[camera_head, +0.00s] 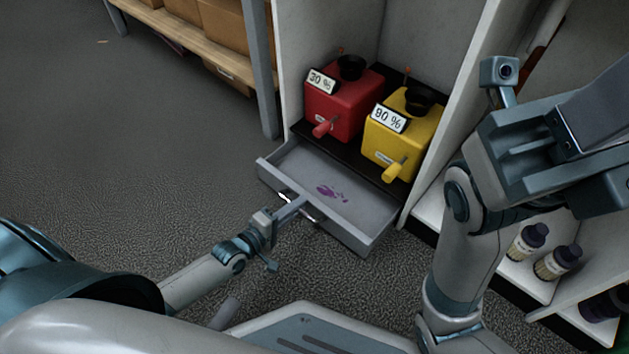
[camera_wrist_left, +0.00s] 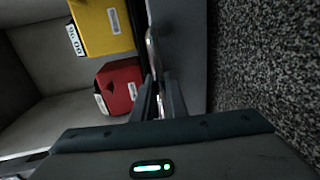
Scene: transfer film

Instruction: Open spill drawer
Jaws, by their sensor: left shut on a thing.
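The grey spill drawer (camera_head: 350,222) is pulled out below the red and yellow machines in the head view. Purple stains mark its inside floor. My left gripper (camera_head: 290,208) is at the drawer's front and shut on its metal handle (camera_head: 312,214). In the left wrist view, the fingers (camera_wrist_left: 160,100) meet the handle (camera_wrist_left: 153,50) beside the drawer front (camera_wrist_left: 182,45). My right arm is raised at the right of the head view; its fingertips are not clearly seen.
A red machine (camera_head: 340,103) marked 30 % and a yellow machine (camera_head: 402,137) marked 80 % stand above the drawer. Dark-capped bottles (camera_head: 527,242) stand on a low shelf at right. A wooden shelf with boxes (camera_head: 222,25) is at upper left. Open floor (camera_head: 130,140) lies left.

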